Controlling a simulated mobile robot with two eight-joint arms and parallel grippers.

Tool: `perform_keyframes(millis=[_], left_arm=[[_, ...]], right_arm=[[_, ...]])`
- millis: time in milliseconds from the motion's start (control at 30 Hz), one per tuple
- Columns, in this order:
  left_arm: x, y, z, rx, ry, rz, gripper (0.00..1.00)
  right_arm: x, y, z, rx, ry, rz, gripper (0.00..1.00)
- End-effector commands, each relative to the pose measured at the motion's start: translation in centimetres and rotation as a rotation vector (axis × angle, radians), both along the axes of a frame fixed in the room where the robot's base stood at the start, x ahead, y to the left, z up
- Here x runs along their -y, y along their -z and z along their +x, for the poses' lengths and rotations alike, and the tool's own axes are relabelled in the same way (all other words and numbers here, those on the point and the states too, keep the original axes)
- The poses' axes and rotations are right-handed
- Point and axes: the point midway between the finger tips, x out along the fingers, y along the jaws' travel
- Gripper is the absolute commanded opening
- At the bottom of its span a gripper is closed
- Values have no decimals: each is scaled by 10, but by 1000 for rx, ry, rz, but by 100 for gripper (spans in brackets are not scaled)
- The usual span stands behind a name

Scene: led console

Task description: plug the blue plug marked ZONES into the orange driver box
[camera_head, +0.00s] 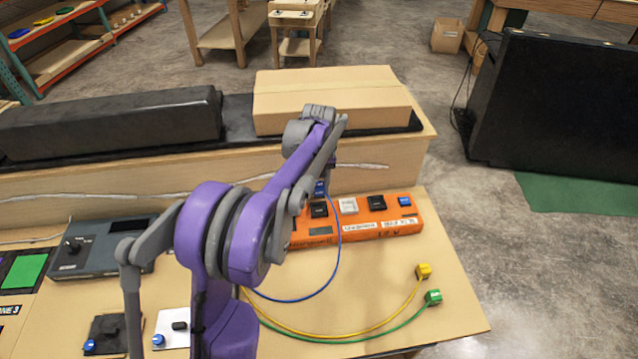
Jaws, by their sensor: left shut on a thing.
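The orange driver box (375,229) lies on the table, right of the middle. Several black, white and blue blocks sit along its top. My purple left arm reaches up and over. Its gripper (322,180) points down at the box's left end, mostly hidden behind my own arm. It is shut on a blue plug (320,188), whose blue cable (340,238) loops down to the table. The plug shows at or just above the box's far left edge; I cannot tell whether it touches. No ZONES marking can be read. My right gripper is not in view.
A yellow plug (423,271) and a green plug (433,297) lie on cables at the table's right. A grey console (100,252) stands at the left. A cardboard box (335,97) sits on a raised shelf behind. The table's front right is clear.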

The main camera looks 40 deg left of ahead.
Motion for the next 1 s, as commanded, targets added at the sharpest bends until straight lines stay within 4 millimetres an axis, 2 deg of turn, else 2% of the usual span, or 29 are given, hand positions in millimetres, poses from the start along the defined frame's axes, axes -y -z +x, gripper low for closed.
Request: perform_keyframes(millis=[200,500,1000], left_arm=[[0,25,-1,-1,0,0,0],[0,51,0,0,0,0,0],[0,54,0,1,0,0,0]], right_arm=[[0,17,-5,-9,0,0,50],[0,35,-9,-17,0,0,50],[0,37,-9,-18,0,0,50]])
